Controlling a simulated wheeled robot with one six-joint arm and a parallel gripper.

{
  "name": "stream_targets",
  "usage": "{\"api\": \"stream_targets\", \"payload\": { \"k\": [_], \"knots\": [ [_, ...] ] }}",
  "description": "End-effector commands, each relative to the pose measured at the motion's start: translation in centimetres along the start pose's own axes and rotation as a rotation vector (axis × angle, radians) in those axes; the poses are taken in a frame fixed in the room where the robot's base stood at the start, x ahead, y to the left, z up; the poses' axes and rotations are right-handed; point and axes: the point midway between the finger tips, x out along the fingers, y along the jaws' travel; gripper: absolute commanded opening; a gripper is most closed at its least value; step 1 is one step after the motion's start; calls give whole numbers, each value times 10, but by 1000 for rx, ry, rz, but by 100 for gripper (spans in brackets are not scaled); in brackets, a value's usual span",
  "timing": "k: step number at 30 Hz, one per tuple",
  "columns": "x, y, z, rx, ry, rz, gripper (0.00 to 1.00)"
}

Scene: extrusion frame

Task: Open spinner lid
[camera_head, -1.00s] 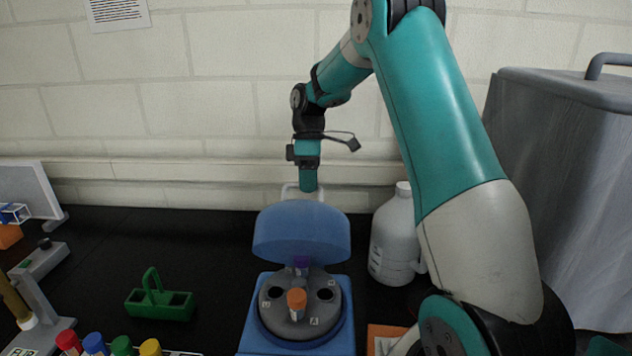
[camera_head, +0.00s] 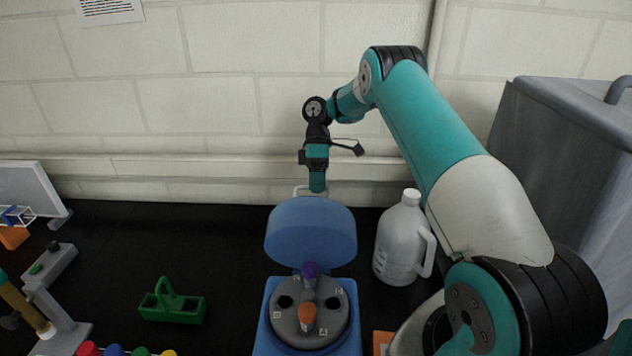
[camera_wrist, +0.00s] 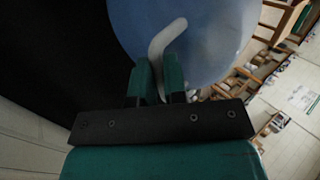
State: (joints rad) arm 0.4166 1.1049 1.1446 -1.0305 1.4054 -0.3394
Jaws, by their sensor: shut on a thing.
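The blue spinner (camera_head: 268,335) stands on the black bench with its blue lid (camera_head: 311,232) raised and tilted back above the rotor. The grey rotor (camera_head: 331,322) holds an orange-capped tube (camera_head: 307,313) and a purple-capped tube (camera_head: 310,270). My gripper (camera_head: 317,188) is behind and above the lid, at its pale handle (camera_head: 299,190). In the wrist view my gripper (camera_wrist: 158,85) is shut on the handle (camera_wrist: 163,45), with the lid (camera_wrist: 210,30) just beyond. The lid's hinge is hidden.
A white jug (camera_head: 400,245) stands right of the spinner, below my arm. A large grey container (camera_head: 560,150) stands at the right. The wall is close behind the lid.

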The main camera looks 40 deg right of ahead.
Motion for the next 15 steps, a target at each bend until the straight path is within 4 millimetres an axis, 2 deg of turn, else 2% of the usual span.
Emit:
{"api": "stream_targets", "payload": {
  "k": [10, 11, 12, 14, 15],
  "knots": [
    [-1, 0, 1, -11, 3, 0, 0],
    [-1, 0, 1, -11, 3, 0, 15],
    [-1, 0, 2, -10, 3, 0, 24],
    [-1, 0, 2, -8, 3, 0, 38],
    [-1, 0, 2, -7, 2, 0, 38]
  ]
}}
